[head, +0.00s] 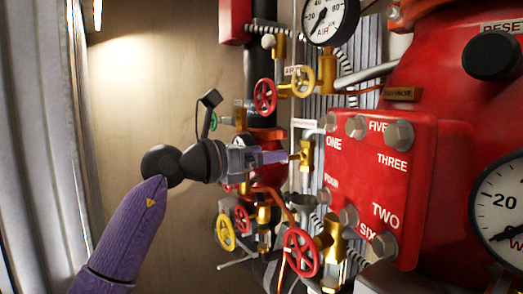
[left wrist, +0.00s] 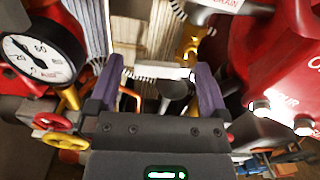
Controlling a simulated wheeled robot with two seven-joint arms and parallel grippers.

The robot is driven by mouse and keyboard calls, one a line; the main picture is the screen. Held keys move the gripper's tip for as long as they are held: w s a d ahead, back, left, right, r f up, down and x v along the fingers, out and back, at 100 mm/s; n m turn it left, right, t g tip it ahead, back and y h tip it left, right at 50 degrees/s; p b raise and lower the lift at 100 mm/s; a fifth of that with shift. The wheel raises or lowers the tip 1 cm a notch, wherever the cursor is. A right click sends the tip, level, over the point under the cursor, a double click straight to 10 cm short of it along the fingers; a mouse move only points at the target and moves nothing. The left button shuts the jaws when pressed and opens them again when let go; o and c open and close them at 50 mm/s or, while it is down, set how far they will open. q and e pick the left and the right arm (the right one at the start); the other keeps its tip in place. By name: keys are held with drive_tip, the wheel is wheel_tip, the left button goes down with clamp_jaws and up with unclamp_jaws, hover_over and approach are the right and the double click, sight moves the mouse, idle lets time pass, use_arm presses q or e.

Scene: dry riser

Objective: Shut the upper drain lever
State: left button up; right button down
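My left gripper (head: 276,157) reaches in from the left in the head view, its purple fingers pointing at a brass valve (head: 305,154) beside the red panel. In the left wrist view its two purple fingers (left wrist: 159,66) stand wide apart. A pale grey bar (left wrist: 158,72), which looks like the drain lever, lies crosswise between them, with a dark rounded part below it. Whether a finger touches the bar I cannot tell. A brass fitting (left wrist: 190,40) is just behind it. A white label reading DRAIN (left wrist: 226,4) is above right. My right gripper is not in view.
A red panel (head: 360,180) with numbered bolts stands right of the valve. A gauge (head: 330,18) is at the top. Free room lies left, before the beige wall (head: 160,80).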

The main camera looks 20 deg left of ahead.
use_arm(q)
drive_tip(key=shift+c, duration=1.2)
drive_tip(key=shift+w, duration=0.2)
drive_tip(key=shift+c, duration=1.1)
drive_tip(key=c, duration=0.7)
drive_tip(key=shift+r+m, duration=0.15)
drive_tip(key=shift+m, duration=0.25)
drive_tip(key=shift+c, duration=0.2)
drive_tip(key=o, duration=1.3)
drive_tip(key=b+v, duration=0.5)
drive_tip(key=v, duration=0.5)
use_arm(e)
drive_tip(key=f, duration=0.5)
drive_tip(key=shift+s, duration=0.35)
